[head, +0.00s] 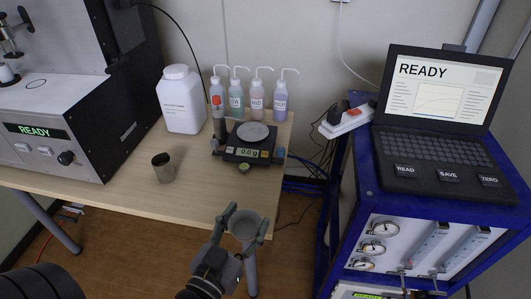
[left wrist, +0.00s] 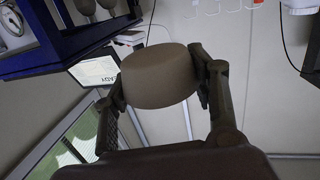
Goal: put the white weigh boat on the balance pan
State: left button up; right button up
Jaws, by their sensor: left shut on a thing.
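The white weigh boat (head: 243,229) is a round, open vessel that looks grey here. My left gripper (head: 243,222) is shut on it, with one finger on each side, in front of the table's front edge. In the left wrist view, the weigh boat (left wrist: 158,78) shows as a shaded brown-grey round body between the fingers (left wrist: 160,85). The balance (head: 247,151) stands on the table beyond the gripper. Its round pale pan (head: 252,132) looks empty, and its display reads about 0.0 g. My right gripper is in neither view.
A dark cup (head: 163,167) stands on the table (head: 130,195) left of the balance. A white jug (head: 182,100) and several wash bottles (head: 280,97) stand behind. The analyser (head: 70,130) is at left. A blue cart (head: 356,150) with a laptop (head: 436,120) is at right.

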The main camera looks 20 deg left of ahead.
aim_at(238, 227)
pick_arm(q)
jog(key=shift+m+h, duration=0.5)
jog(key=shift+h, duration=0.1)
jog(key=f, duration=0.1)
jog(key=a+f, duration=0.1)
jog(key=f, duration=0.2)
jog(key=shift+a+b, duration=0.35)
jog(key=shift+a, duration=0.05)
jog(key=a+f+h, duration=0.1)
jog(key=a+f, duration=0.2)
jog(key=a, duration=0.2)
jog(key=shift+w+f+m+g+b, duration=0.3)
jog(key=shift+w+f+b, duration=0.05)
jog(key=shift+b, duration=0.05)
jog(key=shift+h, duration=0.3)
jog(key=a, duration=0.3)
jog(key=w+a, duration=0.1)
jog(key=a, duration=0.4)
jog(key=shift+w+a+f+b, duration=0.3)
jog(key=shift+w+a+b, duration=0.05)
jog(key=shift+w+a, duration=0.05)
